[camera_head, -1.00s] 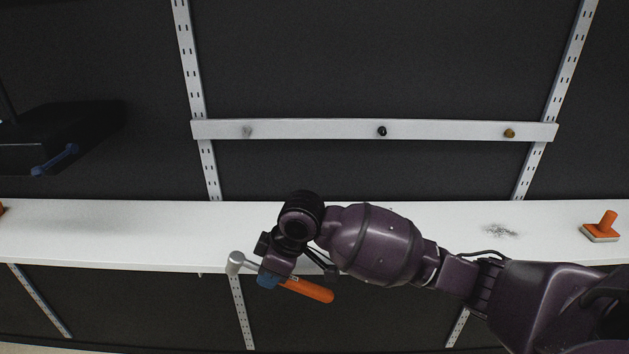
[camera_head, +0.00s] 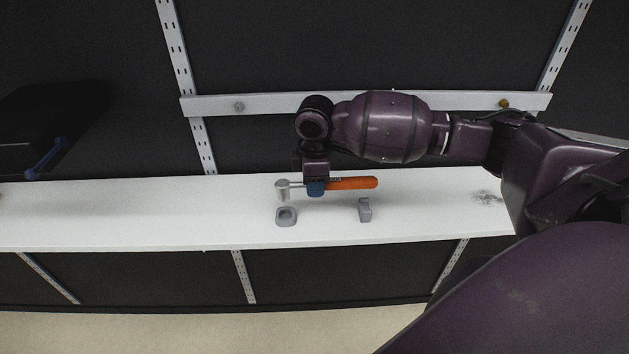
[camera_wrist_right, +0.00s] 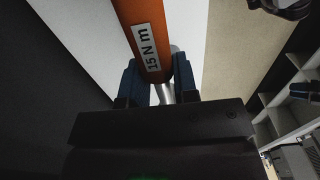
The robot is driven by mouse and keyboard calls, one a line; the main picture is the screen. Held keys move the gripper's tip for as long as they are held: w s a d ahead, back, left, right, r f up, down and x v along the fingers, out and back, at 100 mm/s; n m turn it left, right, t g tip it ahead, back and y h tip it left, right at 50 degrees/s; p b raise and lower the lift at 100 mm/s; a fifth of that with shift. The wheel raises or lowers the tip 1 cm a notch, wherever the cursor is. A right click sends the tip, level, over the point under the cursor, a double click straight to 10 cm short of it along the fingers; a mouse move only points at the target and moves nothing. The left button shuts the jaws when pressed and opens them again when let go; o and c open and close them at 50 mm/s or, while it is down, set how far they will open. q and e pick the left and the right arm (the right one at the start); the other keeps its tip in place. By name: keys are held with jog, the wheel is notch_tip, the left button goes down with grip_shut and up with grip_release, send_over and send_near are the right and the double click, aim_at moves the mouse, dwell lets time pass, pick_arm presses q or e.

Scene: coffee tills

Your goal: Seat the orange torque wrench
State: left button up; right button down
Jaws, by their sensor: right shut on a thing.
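The torque wrench has an orange handle (camera_head: 353,183) and a grey metal head (camera_head: 283,190), with the head to the left. My right gripper (camera_head: 317,188) is shut on it where handle and shaft meet, and holds it level above the white shelf. In the right wrist view the handle (camera_wrist_right: 146,35) bears a "15 N m" label, between the blue fingers (camera_wrist_right: 160,85). On the shelf below stand a grey ring-like holder (camera_head: 286,216), under the head, and a grey upright rest (camera_head: 365,210), under the handle. The wrench appears apart from both. My left gripper is out of view.
The white shelf (camera_head: 130,215) is bare to the left, with a grey speckled patch (camera_head: 487,197) at right. A white rail with pegs (camera_head: 225,106) crosses the dark wall behind. A dark box with a blue bar (camera_head: 45,160) is at far left.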

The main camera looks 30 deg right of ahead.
jog(key=shift+r, duration=0.1)
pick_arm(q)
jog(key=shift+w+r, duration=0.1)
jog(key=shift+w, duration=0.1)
pick_arm(e)
jog(key=shift+f, duration=2.25)
jog(key=shift+f, duration=1.3)
jog(key=c, duration=0.8)
grip_release()
jog(key=shift+r, duration=0.1)
notch_tip(320, 180, up, 11)
jog(key=shift+f+b, duration=0.15)
jog(key=shift+b, duration=0.3)
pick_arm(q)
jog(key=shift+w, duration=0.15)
